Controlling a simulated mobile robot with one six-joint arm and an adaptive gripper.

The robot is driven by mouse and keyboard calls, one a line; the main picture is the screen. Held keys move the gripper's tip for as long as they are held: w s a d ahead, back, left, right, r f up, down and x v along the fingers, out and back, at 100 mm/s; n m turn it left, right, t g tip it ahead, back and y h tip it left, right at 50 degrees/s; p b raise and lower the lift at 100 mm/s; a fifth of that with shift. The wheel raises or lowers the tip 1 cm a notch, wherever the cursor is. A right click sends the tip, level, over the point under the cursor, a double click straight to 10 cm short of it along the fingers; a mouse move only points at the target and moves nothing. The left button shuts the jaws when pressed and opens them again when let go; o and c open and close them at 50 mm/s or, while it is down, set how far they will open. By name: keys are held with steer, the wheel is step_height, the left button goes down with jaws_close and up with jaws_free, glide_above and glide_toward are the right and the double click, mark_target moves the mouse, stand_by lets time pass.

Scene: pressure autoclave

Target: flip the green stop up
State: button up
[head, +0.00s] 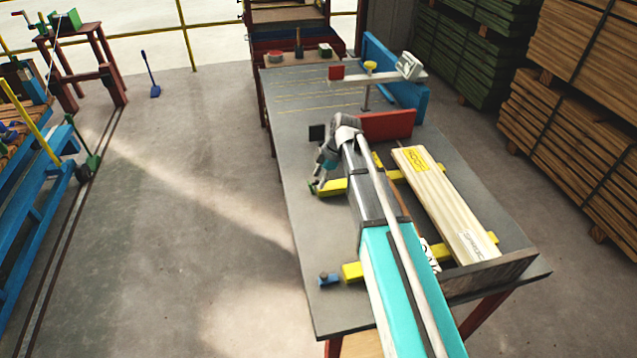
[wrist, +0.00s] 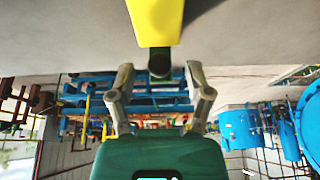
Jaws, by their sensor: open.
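The green stop (head: 312,187) shows as a small green piece at the left end of a yellow crossbar (head: 333,187) on the grey table. My gripper (head: 319,181) is right at that end and partly covers the stop. Contact with the stop cannot be told.
A blue stop (head: 329,279) sits at the end of the nearer yellow crossbar (head: 353,272). A pale plank stack (head: 445,200) lies across the bars, right of my arm. A red block (head: 388,125) stands behind.

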steer(key=shift+f, duration=0.15)
jaws_close()
stand_by(0.4)
steer(key=shift+f, duration=0.1)
steer(key=y+b, duration=0.1)
steer(key=d+y+b, duration=0.1)
steer(key=shift+w+d+f+b, duration=0.1)
steer(key=shift+f+b, duration=0.3)
steer(key=shift+d+f+g+y+b, duration=0.1)
steer(key=shift+d+g+y+b, duration=0.15)
steer(key=shift+y+b, duration=0.3)
steer(key=shift+g, duration=0.25)
